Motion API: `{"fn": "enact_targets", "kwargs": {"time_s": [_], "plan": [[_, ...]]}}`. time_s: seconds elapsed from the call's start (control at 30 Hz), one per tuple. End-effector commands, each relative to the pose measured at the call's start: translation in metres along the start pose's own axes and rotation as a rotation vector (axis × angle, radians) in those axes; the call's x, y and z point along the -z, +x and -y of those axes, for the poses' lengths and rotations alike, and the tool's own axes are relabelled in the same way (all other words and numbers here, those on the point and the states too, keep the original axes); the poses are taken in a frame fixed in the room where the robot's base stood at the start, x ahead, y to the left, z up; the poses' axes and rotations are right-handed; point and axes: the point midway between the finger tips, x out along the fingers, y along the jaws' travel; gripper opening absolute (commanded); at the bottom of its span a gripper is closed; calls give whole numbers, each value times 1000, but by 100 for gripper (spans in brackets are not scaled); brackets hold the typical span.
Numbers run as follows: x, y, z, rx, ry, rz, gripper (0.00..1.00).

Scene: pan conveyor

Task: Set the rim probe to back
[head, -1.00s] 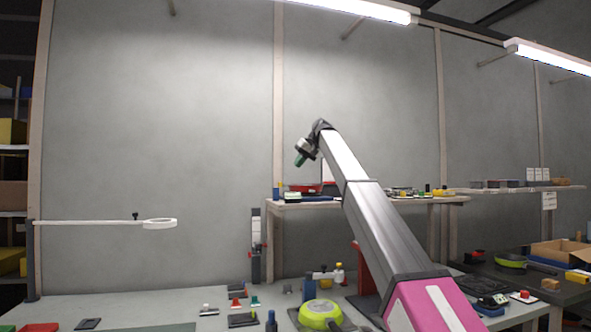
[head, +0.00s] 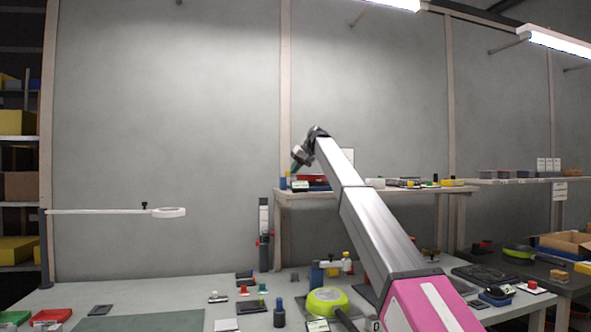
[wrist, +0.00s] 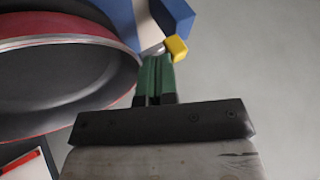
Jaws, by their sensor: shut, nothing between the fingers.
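My gripper (head: 295,168) is at the shelf at the back, its green fingers pointing down. In the wrist view its fingers (wrist: 157,62) are together with nothing between them. A yellow knob (wrist: 176,48) on a short metal stem is just beyond the fingertips, at a blue bracket (wrist: 172,17). This may be the rim probe; I cannot tell whether the fingers touch the knob. A red pan (wrist: 90,29) with a dark inside lies left of the fingers. In the head view the red pan (head: 313,178) is small and partly behind my gripper.
The shelf (head: 360,190) also carries several small items to the right. Below, a green pan (head: 328,302) and a blue stand (head: 317,274) are on the bench.

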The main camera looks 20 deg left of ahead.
Motion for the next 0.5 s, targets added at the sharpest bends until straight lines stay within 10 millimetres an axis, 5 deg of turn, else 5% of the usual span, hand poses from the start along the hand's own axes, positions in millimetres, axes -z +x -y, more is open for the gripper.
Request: {"fn": "enact_targets", "kwargs": {"time_s": [0.27, 0.5], "plan": [[0, 14, 26, 1, -1, 1, 0], [0, 14, 28, 3, -1, 1, 0]]}}
